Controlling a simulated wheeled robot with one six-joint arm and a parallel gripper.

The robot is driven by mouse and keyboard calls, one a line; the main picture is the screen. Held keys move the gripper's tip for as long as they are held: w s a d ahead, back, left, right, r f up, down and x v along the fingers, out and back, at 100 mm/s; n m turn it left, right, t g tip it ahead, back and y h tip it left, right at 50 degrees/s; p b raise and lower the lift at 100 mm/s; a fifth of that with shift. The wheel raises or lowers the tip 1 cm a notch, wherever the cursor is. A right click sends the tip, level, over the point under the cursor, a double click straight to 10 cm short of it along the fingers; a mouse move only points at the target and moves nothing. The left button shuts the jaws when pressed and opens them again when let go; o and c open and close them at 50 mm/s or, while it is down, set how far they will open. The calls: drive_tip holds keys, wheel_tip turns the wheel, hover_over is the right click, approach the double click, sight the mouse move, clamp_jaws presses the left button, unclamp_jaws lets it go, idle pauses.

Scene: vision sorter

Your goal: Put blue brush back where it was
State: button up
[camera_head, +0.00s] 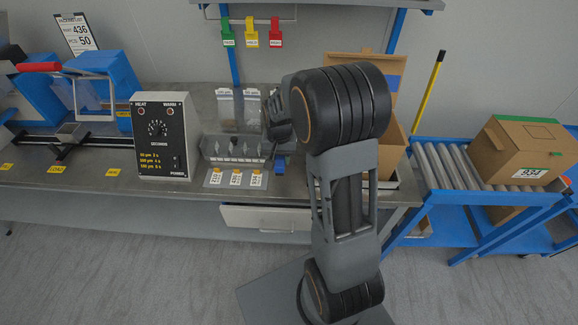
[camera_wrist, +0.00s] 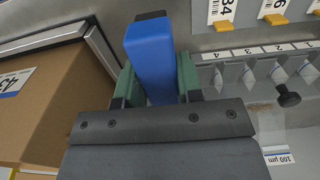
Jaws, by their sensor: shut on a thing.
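The blue brush (camera_wrist: 152,60) fills the upper middle of the wrist view, with a dark end at the top of the picture. My gripper (camera_wrist: 155,84) is shut on it, with green fingers on both sides. In the head view a small part of the brush (camera_head: 280,164) shows below my gripper (camera_head: 279,148), just right of a slotted rack (camera_head: 235,166). The rack's numbered edge (camera_wrist: 268,49) lies right of the brush in the wrist view. I cannot tell whether the brush touches the bench. My arm hides part of this area in the head view.
A cardboard box (camera_wrist: 45,100) stands close left of my gripper in the wrist view. Labels with orange clips (camera_wrist: 275,18) lie by the rack. A heat sealer box (camera_head: 162,136) stands left of the rack. A roller conveyor (camera_head: 455,167) is at the right.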

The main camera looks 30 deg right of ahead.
drive_tip(key=shift+w+d+f, duration=0.15)
drive_tip(key=shift+d+f, duration=0.6)
drive_tip(key=shift+f, duration=0.2)
drive_tip(key=shift+w+d+f, duration=0.15)
drive_tip(key=shift+d+f, duration=0.6)
drive_tip(key=shift+f, duration=0.15)
drive_tip(key=shift+d+f, duration=0.2)
drive_tip(key=shift+f, duration=1.5)
